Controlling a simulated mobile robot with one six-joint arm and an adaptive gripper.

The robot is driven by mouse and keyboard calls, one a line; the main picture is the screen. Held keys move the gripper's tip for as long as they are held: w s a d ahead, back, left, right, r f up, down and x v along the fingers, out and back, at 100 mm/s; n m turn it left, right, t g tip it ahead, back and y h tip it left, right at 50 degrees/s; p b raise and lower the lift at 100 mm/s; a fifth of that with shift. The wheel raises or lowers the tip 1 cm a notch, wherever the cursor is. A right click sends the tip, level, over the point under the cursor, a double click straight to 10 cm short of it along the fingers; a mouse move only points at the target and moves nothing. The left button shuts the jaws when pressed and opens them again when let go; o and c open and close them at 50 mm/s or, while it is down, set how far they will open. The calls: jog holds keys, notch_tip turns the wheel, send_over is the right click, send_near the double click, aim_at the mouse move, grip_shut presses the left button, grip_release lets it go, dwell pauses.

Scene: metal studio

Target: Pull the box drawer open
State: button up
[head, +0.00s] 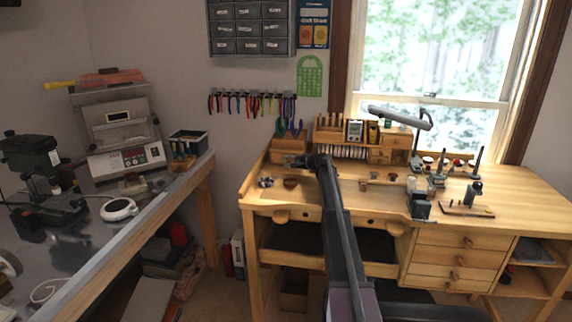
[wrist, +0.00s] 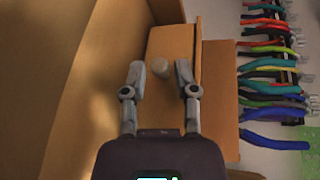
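The wooden box with the drawer (head: 287,158) stands at the back left of the workbench in the head view. In the wrist view, turned sideways, the drawer front (wrist: 172,42) faces the camera, with a pale round knob (wrist: 160,66) on it. My gripper (wrist: 160,76) is open, its two grey fingers on either side of the knob with gaps left and right. I cannot tell how far the fingertips are from the drawer front. The drawer looks shut. In the head view my gripper (head: 317,161) is small and dark beside the box, and its fingers are unclear.
The wooden workbench (head: 350,205) carries a wooden organizer (head: 390,140), a lamp (head: 400,117) and small tools at the right. Coloured pliers hang on a wall rack (head: 252,101), also seen in the wrist view (wrist: 275,85). A second table (head: 100,235) stands left.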

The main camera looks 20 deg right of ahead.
aim_at(283, 174)
jog(key=shift+w+a+f, duration=0.1)
jog(key=shift+w+a, duration=0.25)
jog(key=shift+w, duration=0.2)
grip_shut()
jog(key=shift+s+a, duration=0.65)
jog(key=shift+s, duration=0.35)
jog(key=shift+s+a, duration=0.65)
jog(key=shift+s, duration=0.35)
jog(key=shift+s+a, duration=0.65)
jog(key=shift+s, duration=0.35)
grip_release()
jog(key=shift+w+d, duration=0.1)
jog(key=shift+w, duration=0.05)
